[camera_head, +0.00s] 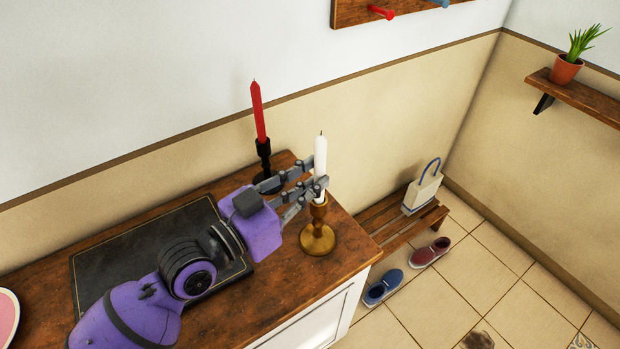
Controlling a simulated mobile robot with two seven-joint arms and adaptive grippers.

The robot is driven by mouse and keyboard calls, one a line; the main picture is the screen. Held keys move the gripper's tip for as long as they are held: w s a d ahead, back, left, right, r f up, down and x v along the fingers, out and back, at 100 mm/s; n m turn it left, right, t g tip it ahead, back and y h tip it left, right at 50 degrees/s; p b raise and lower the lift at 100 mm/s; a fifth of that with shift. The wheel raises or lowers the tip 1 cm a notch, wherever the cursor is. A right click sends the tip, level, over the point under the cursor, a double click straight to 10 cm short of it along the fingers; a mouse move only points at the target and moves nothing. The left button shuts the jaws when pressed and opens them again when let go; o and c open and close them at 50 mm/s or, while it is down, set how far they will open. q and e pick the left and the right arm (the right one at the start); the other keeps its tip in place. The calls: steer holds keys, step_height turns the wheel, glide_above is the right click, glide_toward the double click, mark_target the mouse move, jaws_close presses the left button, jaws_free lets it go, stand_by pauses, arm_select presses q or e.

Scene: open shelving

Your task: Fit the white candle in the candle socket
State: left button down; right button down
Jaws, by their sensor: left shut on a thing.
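The white candle (320,156) stands upright over the brass candle holder (318,238) near the right end of the wooden cabinet top. My left gripper (318,186) comes in from the left and is shut on the candle's lower part. The candle's bottom end is at the holder's socket (319,207); the fingers partly hide this spot, and I cannot tell how deep the candle sits. My right gripper is not in view.
A red candle (258,112) stands in a black holder (264,158) behind my gripper. A dark board (110,262) lies under my left arm. The cabinet top's (345,255) right edge is close to the brass holder. A low bench (395,232) stands beyond.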

arm_select(q)
steer(key=shift+f, duration=0.25)
steer(key=c, duration=1.6)
jaws_free()
steer(key=v, duration=1.2)
steer(key=shift+r, duration=0.1)
